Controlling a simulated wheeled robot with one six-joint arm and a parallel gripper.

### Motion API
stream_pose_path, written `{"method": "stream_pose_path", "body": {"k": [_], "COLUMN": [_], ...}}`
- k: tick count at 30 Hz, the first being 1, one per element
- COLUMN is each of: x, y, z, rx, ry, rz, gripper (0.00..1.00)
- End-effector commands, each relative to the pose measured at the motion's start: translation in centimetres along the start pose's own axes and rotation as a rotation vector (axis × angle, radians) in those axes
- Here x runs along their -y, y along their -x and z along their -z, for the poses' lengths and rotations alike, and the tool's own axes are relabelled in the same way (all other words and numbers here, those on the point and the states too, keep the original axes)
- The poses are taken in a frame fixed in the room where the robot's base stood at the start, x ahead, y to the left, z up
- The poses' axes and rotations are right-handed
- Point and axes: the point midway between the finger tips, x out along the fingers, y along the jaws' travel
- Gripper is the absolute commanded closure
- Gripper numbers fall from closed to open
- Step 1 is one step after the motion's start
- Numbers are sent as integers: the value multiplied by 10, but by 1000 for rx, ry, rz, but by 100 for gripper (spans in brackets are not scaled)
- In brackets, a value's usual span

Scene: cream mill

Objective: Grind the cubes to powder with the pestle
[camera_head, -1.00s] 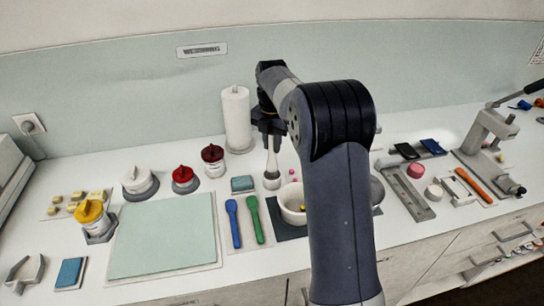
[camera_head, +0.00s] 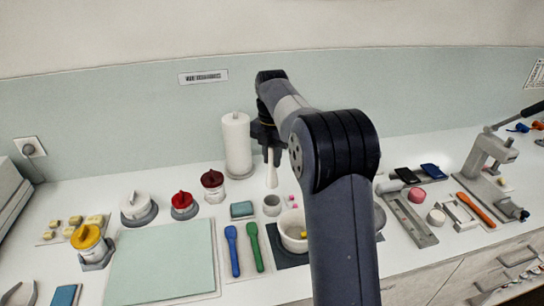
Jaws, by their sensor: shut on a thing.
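My gripper (camera_head: 268,150) is shut on the white pestle (camera_head: 271,172), which hangs roughly upright with its lower end down. The pestle is above and behind a small grey round holder (camera_head: 271,205) on the counter, apart from it as far as I can tell. The white mortar bowl (camera_head: 291,228) stands on a dark mat (camera_head: 284,253), to the right and nearer to me. My own arm hides its right side. Something yellow shows inside the bowl. Small pink cubes (camera_head: 292,200) show behind the bowl, close to my arm.
A paper towel roll (camera_head: 237,145) stands behind and left of my gripper. A blue spatula (camera_head: 232,250) and a green spatula (camera_head: 255,246) lie left of the mortar. Lidded jars, including a dark red one (camera_head: 213,184), stand further left. A pale green board (camera_head: 163,262) lies front left.

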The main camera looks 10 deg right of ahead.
Motion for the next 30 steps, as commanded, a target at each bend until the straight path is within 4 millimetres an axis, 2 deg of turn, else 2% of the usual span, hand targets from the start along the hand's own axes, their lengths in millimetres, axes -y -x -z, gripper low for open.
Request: {"method": "stream_pose_path", "body": {"k": [7, 15, 21, 30], "x": [20, 69, 99, 114], "y": [10, 20, 22, 20], "z": [11, 40, 58, 67], "rx": [8, 25, 34, 40], "ry": [-4, -6, -3, 0], "rz": [25, 89, 126, 144], "gripper": [100, 100, 100, 100]}}
